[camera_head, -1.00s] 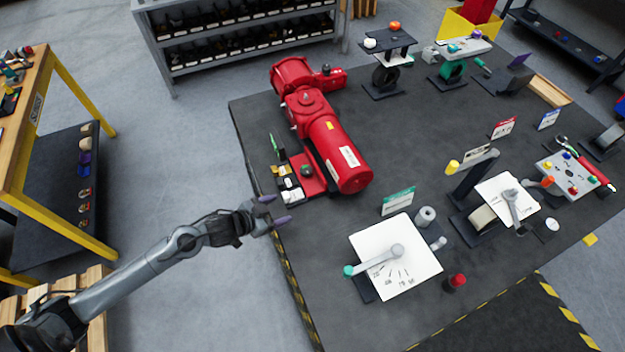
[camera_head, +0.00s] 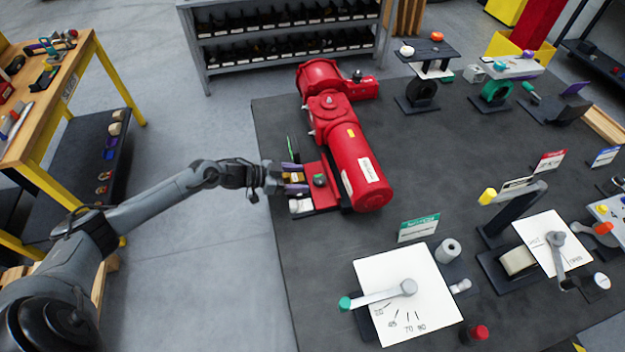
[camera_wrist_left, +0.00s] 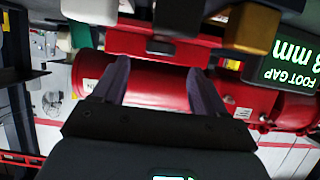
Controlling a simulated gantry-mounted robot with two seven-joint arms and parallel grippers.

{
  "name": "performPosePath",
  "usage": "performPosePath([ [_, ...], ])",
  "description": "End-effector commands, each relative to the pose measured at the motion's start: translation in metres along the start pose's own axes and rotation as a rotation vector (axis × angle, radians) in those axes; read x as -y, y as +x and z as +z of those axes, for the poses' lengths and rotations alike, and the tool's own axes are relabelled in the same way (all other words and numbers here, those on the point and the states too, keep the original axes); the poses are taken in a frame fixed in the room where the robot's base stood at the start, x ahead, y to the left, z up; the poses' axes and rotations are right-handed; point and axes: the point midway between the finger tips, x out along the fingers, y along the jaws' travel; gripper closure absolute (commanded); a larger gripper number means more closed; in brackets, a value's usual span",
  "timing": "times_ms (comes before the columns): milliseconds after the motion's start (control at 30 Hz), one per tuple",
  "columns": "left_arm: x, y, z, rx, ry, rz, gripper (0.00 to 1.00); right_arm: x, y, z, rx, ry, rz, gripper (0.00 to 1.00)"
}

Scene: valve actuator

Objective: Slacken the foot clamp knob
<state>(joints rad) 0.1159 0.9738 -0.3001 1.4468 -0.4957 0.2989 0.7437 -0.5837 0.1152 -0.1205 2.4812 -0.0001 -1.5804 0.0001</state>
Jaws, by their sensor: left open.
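The red valve actuator (camera_head: 350,150) lies on the dark table, with a red foot plate (camera_head: 318,194) at its left side. My left gripper (camera_head: 295,178) is at this foot plate, among small fittings. Its two purple-grey fingers are apart, with nothing between them but the red body behind in the left wrist view (camera_wrist_left: 157,80). A dark knob-like part (camera_wrist_left: 178,18) shows beyond the fingertips there; I cannot tell surely that it is the foot clamp knob. A dark part with a green top (camera_head: 319,180) stands just right of the gripper. My right gripper is not in view.
A display reading "FOOT GAP" and "3 mm" (camera_wrist_left: 288,60) is beside a brass-coloured block (camera_wrist_left: 250,28) in the wrist view. A white block (camera_head: 300,205) sits near the table's left edge. A white dial plate with a lever (camera_head: 425,290) stands at the front.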

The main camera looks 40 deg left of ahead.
Motion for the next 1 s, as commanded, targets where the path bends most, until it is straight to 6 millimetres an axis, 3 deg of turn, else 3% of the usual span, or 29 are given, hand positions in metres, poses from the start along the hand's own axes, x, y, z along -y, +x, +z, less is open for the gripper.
performPosePath([
  [100,0.001,0.019,-0.001,-0.003,-0.002,-0.001,0.28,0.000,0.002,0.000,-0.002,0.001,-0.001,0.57],
  [333,0.000,0.044,0.000,-0.002,-0.001,-0.001,0.28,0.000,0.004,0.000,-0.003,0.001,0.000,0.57],
  [800,0.000,0.053,0.000,0.000,0.000,-0.001,0.28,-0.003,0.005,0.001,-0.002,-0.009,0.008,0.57],
  [1000,0.000,0.053,0.000,0.000,0.000,-0.001,0.58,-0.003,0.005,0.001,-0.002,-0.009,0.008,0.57],
])
